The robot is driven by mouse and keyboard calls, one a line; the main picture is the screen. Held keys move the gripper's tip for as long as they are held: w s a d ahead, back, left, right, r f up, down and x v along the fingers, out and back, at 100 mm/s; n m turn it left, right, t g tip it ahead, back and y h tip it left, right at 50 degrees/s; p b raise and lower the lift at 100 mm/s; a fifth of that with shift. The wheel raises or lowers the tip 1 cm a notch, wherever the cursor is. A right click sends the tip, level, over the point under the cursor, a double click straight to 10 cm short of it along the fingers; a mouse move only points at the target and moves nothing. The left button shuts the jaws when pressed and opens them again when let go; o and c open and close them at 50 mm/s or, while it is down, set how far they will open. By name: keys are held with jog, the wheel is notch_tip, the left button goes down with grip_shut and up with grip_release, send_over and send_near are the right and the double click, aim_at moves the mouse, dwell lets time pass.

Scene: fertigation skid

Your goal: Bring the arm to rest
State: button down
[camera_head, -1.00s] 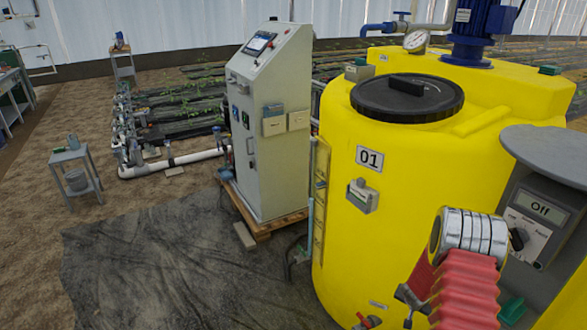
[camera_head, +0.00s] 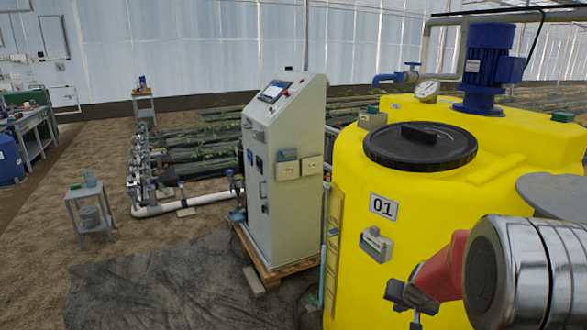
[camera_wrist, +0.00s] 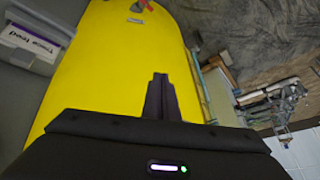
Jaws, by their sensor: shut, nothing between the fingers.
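My arm reaches in from the lower right of the head view, with a red section and a large silver joint close to the camera. My gripper (camera_head: 412,312) is dark and points downward in front of the yellow tank (camera_head: 353,262). In the wrist view, the two dark fingers of my gripper (camera_wrist: 160,78) are together with nothing between them. The yellow tank (camera_wrist: 105,60) fills the wrist view's middle left behind them. I cannot tell the exact gap between gripper and tank.
A grey control cabinet (camera_head: 285,210) on a wooden pallet (camera_head: 268,274) stands left of the tank. A small grey table (camera_head: 88,193) and white piping (camera_head: 180,205) are further left. Dark ground sheet in front of the cabinet is clear. A labelled grey box (camera_wrist: 32,40) shows at the wrist view's left.

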jog(key=s+a+r+n+y, duration=0.1)
jog(key=s+a+r+n, duration=0.1)
jog(key=s+a+r, duration=0.65)
jog(key=s+a+r+n, duration=0.2)
jog(key=s+a+r, duration=0.3)
jog(key=s+r, duration=0.6)
jog(key=s, duration=1.2)
jog(key=shift+s+a+r+n+g, duration=0.25)
jog(key=shift+a+r+n+g, duration=0.05)
jog(key=shift+a+n+g, duration=0.15)
jog(key=shift+d, duration=0.1)
